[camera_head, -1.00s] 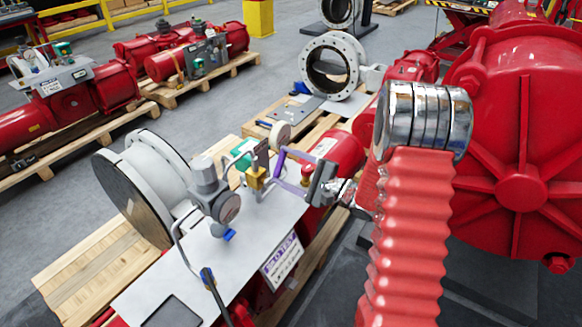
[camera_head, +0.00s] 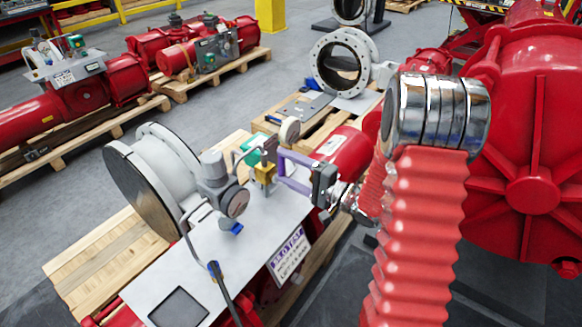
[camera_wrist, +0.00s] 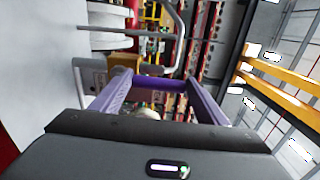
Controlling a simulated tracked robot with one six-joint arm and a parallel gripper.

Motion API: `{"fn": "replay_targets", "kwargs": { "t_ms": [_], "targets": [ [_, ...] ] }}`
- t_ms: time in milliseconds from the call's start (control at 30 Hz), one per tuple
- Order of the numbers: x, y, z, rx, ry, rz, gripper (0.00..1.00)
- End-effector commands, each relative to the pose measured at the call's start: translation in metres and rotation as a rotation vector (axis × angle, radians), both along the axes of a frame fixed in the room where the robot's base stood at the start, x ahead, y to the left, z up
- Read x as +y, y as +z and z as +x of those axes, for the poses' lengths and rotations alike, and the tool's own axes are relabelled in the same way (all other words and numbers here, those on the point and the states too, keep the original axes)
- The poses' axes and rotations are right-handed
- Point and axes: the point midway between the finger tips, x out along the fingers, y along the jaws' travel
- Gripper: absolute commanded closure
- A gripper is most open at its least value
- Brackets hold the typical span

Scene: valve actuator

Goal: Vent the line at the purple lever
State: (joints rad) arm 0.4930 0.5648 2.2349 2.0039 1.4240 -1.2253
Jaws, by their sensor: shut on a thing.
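My gripper (camera_head: 283,167) reaches in from the right over the grey panel (camera_head: 215,255), its purple fingers at the brass-coloured valve block (camera_head: 264,173). It is shut on the purple lever there. I cannot clearly tell the lever's own purple from the fingers' purple, and the tips partly hide it. In the wrist view, my gripper (camera_wrist: 160,83) shows as two purple bars running forward to a purple crosspiece. The brass block (camera_wrist: 125,62) lies just beyond, left of centre.
A grey regulator with a round gauge (camera_head: 236,203) stands left of the valve. A small round gauge (camera_head: 290,130) and a green part (camera_head: 250,152) are behind it. A labelled sign (camera_head: 289,256) hangs at the panel's front edge. A large red housing (camera_head: 530,185) fills the right.

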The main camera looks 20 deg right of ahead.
Motion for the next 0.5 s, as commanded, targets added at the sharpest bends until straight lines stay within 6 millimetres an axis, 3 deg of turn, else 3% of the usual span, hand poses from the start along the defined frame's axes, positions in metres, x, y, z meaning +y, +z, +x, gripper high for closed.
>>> {"fn": "replay_targets", "kwargs": {
  "t_ms": [233,267,500],
  "targets": [
    [0.0035,-0.0023,-0.0006,0.006,0.008,-0.001,0.72],
    [0.0037,-0.0023,-0.0005,0.007,0.008,0.0,0.31],
    [0.0023,-0.0014,-0.0003,0.004,0.005,0.001,0.14]
  ]
}}
